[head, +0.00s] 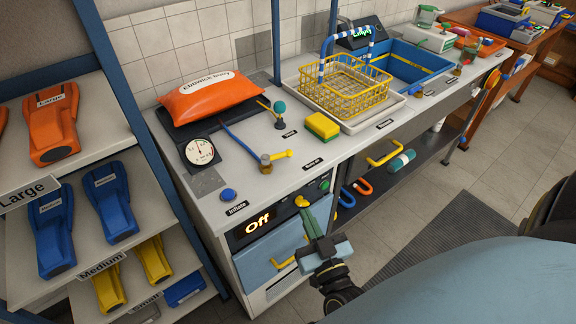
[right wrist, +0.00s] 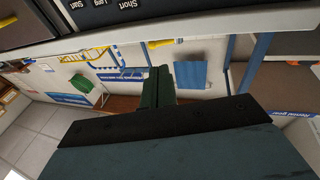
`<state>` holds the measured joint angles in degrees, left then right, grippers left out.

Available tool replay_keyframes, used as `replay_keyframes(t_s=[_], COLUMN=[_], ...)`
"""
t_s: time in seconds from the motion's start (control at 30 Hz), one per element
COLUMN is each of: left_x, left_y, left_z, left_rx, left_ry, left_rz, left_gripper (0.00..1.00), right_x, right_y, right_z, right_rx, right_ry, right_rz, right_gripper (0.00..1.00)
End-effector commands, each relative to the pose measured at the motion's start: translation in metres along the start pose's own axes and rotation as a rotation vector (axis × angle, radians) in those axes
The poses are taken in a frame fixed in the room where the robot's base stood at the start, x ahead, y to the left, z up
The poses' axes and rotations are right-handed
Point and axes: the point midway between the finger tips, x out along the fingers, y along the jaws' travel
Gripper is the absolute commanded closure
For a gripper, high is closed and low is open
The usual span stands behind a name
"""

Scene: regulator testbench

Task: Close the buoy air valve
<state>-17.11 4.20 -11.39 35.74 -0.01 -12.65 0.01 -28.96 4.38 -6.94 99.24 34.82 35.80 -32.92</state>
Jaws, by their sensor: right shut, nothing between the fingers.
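The orange buoy (head: 210,96) lies on a dark tray at the back left of the bench. A blue hose (head: 238,140) runs from beside it to a brass valve (head: 266,165) with a yellow lever (head: 281,154). The lever points right, roughly in line with the hose; the label beside it is small and seems to read "Buoy air". My right gripper (head: 307,217) is shut and empty, in front of the bench's front panel, below and right of the valve. Its closed green fingers also show in the right wrist view (right wrist: 158,86). My left gripper is not in view.
A round gauge (head: 199,152) and a blue button (head: 228,195) sit left of the valve. A green-knobbed fitting (head: 278,108), a sponge (head: 322,126) and a yellow wire basket (head: 345,88) stand behind and right. The front panel display (head: 257,222) reads "Off".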

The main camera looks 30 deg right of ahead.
Motion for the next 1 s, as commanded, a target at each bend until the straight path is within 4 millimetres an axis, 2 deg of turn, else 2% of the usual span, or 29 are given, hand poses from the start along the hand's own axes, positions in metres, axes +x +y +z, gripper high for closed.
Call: replay_keyframes(t_s=[0.07,0.17,0.5,0.7,0.83,1.0], left_x=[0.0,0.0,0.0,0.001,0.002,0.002], left_y=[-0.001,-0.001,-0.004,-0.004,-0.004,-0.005], left_z=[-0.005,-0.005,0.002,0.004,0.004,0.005], left_rx=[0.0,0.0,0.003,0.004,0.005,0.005], left_ry=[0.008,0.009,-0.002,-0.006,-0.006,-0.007], left_rz=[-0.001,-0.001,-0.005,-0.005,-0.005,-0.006], left_gripper=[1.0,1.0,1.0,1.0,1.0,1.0], right_x=[0.005,0.016,0.087,0.121,0.135,0.141], right_y=[0.002,0.003,0.003,0.004,0.004,0.004], right_z=[-0.008,-0.009,-0.01,-0.01,-0.01,-0.01], right_rx=[0.004,0.004,0.004,0.004,0.004,0.003], right_ry=[0.02,0.025,0.025,0.022,0.02,0.02], right_rz=[0.013,0.015,0.013,0.012,0.012,0.012], right_gripper=[1.0,1.0,1.0,1.0,1.0,1.0])
